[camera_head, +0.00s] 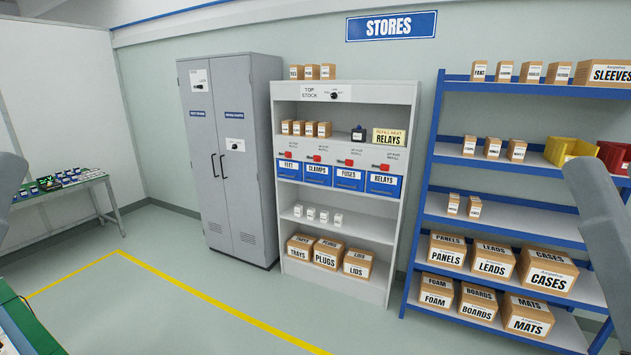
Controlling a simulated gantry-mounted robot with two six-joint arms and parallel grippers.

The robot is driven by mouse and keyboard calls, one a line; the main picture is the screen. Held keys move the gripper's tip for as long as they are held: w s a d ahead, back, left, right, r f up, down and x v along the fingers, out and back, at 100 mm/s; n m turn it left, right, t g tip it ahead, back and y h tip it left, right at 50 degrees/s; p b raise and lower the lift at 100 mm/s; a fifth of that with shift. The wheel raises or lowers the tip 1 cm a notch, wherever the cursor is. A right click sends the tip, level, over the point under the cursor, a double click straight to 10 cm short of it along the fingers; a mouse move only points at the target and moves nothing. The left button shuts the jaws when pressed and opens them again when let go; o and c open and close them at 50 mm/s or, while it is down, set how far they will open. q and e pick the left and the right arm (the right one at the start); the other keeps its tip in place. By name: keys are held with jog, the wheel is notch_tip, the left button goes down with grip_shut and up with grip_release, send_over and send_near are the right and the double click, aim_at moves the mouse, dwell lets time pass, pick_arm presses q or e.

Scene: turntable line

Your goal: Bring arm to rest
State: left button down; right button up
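A grey link of my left arm (9,185) shows at the left edge of the head view. A grey link of my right arm (598,215) shows at the right edge, in front of the blue shelving. Only these parts of the arms are in the frame. Both grippers are out of view, so their fingers and anything in them are hidden.
A grey cabinet (231,160), a white shelf unit (341,226) with blue bins and cartons, and a blue rack (497,208) with boxes line the wall. A table with small parts (62,190) stands left. The floor (190,285) between is clear, with yellow lines.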

notch_tip(320, 180, up, 20)
jog(key=p, duration=1.6)
jog(key=shift+r, duration=0.1)
